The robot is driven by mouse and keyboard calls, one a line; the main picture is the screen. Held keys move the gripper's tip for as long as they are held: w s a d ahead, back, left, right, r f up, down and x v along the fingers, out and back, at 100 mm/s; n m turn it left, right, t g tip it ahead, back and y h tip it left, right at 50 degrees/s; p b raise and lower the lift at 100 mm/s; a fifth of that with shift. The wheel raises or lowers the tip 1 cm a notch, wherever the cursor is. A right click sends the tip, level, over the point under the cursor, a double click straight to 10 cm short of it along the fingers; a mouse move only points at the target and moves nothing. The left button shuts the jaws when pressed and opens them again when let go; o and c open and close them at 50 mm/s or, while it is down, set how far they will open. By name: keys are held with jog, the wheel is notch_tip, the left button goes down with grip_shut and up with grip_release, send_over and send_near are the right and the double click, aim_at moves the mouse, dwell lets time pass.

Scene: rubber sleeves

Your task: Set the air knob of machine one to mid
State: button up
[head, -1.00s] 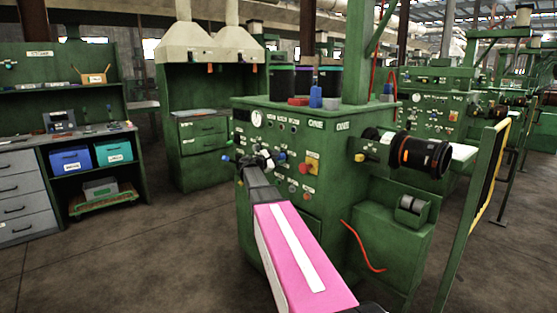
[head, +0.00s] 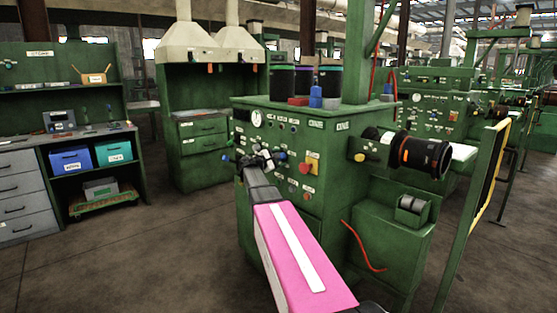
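Machine one (head: 325,165) is the green cabinet in the middle, with ONE labels near its top. Its front panel carries a round gauge (head: 257,118), several small knobs and buttons, and a red and yellow switch (head: 312,164). My pink arm reaches up from the bottom to this panel. My gripper (head: 256,156) is at the panel's left part, below the gauge, among small dark and blue knobs. The gripper hides part of the panel. I cannot tell which knob is the air knob, how it is set, or whether the fingers touch it.
Several dark spools (head: 283,80) stand on the machine's top. A black roller (head: 420,152) sticks out at its right, and a red hose (head: 363,247) hangs below. A green post and railing (head: 475,210) stand at the right. The floor at left (head: 150,255) is clear.

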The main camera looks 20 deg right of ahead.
jog(key=v, duration=1)
jog(key=shift+a, duration=0.4)
jog(key=shift+s, duration=0.15)
jog(key=s+a+f+m+g+y, duration=0.2)
jog(key=s+f+m+y, duration=0.15)
jog(key=s+f, duration=0.6)
jog(key=s+a+f+m+g+y, duration=0.15)
jog(key=s+f+y, duration=0.4)
jog(key=f, duration=0.75)
jog(key=s+a+f+m+g+y, duration=0.1)
jog(key=s+a+f+m+y, duration=0.2)
jog(key=s, duration=0.4)
jog(key=s+a+f+m+g+y, duration=0.1)
jog(key=s+a+f+m+y, duration=0.3)
jog(key=s+f, duration=0.4)
jog(key=a+y, duration=0.1)
jog(key=a, duration=0.1)
jog(key=shift+a+g, duration=0.35)
jog(key=shift+a, duration=0.05)
